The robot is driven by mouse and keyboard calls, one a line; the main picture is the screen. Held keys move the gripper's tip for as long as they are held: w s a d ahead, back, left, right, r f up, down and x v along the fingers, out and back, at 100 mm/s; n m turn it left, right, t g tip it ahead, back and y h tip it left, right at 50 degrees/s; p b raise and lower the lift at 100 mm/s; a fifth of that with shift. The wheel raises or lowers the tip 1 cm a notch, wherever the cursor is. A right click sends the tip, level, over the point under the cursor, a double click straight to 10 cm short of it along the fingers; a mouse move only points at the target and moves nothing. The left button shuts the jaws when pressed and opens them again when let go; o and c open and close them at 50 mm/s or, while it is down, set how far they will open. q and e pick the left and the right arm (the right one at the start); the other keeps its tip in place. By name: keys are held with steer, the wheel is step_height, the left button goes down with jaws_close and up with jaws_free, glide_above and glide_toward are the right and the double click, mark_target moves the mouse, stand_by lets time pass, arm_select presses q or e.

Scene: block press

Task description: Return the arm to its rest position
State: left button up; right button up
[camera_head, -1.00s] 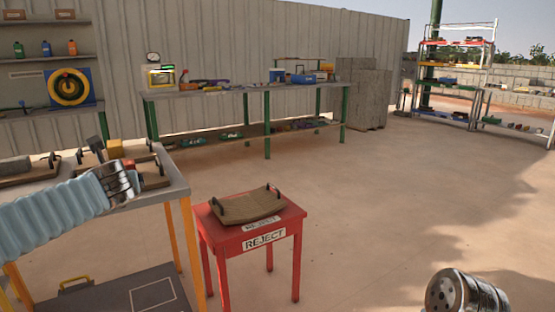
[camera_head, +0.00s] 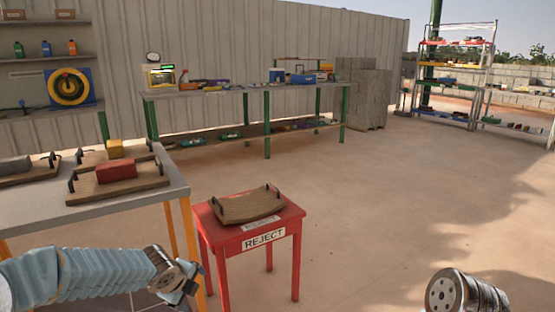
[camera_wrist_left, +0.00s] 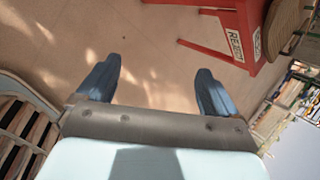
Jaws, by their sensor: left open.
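My left arm comes in from the lower left in the head view. Its gripper (camera_head: 191,281) is low, in front of the grey-topped table and left of the red reject table (camera_head: 243,236). In the left wrist view the left gripper (camera_wrist_left: 155,85) shows two blue fingers spread wide with nothing between them, only floor behind. The red table's leg and label show at the upper right there. At the lower right of the head view a metal cylindrical end of my right arm shows, without visible fingers.
The grey table (camera_head: 105,212) holds wooden trays; a red block (camera_head: 116,171) sits on the near tray and a yellow block (camera_head: 114,148) on one behind. An empty wooden tray (camera_head: 247,206) lies on the reject table. The floor at centre right is clear.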

arm_select(q)
steer(key=s+d+f+n+g+h, duration=0.25)
steer(key=s+d+f+n, duration=0.35)
steer(key=f, duration=0.5)
steer(key=s+d+f+n+g, duration=0.1)
steer(key=s+d+f+n, duration=0.2)
steer(key=s+f+n, duration=0.5)
steer(key=s+d+f+n+g+h, duration=0.1)
steer(key=s+d+f+n+g, duration=0.1)
steer(key=s+f+n, duration=0.6)
steer(key=s+d+n, duration=0.1)
steer(key=s, duration=0.3)
steer(key=shift+s+d+f, duration=0.3)
steer(key=shift+f, duration=0.1)
steer(key=shift+g, duration=0.25)
